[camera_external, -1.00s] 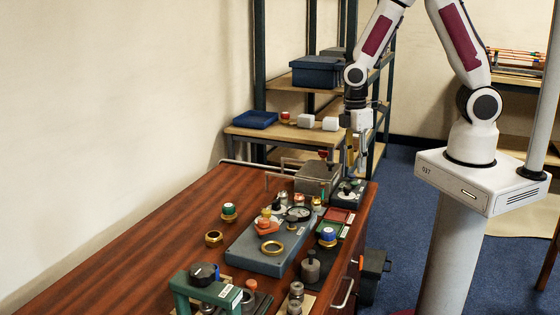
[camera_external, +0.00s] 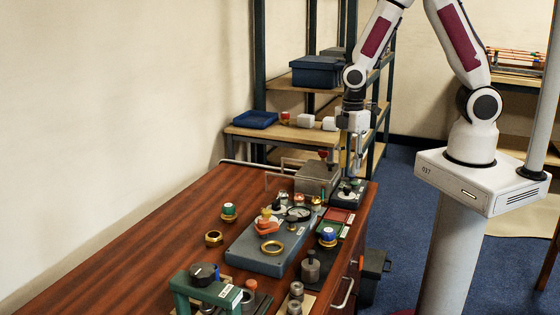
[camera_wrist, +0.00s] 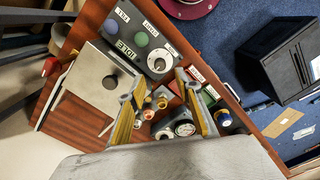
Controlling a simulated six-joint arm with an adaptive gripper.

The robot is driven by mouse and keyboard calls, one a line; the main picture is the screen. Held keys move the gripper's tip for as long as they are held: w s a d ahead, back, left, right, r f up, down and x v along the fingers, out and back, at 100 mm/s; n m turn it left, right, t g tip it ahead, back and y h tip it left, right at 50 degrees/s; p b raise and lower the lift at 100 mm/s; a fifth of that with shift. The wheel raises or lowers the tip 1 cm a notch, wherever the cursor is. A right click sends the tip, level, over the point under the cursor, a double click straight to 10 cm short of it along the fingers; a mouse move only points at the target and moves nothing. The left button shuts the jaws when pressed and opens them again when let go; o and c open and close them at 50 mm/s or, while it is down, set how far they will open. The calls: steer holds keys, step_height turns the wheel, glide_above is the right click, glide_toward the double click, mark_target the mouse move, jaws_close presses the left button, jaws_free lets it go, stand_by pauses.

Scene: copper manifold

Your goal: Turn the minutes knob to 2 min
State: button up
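A dark control box (camera_wrist: 172,28) carries the dial knob (camera_wrist: 160,61), a white round face with a dark centre. Its exact setting is too small to read. In the external view the box (camera_external: 335,195) sits at the table's far right corner. My gripper (camera_external: 352,175) points down just above it. In the wrist view my gripper (camera_wrist: 158,87) is open, its yellow-padded fingers apart with nothing between them. The dial lies just beyond the fingertips.
Red and green trays (camera_external: 340,215) and a grey fixture plate (camera_external: 262,258) with fittings lie nearer. Open wood (camera_external: 160,225) lies left.

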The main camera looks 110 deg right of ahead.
mark_target(347, 187)
steer(key=shift+f, duration=3.55)
jaws_close()
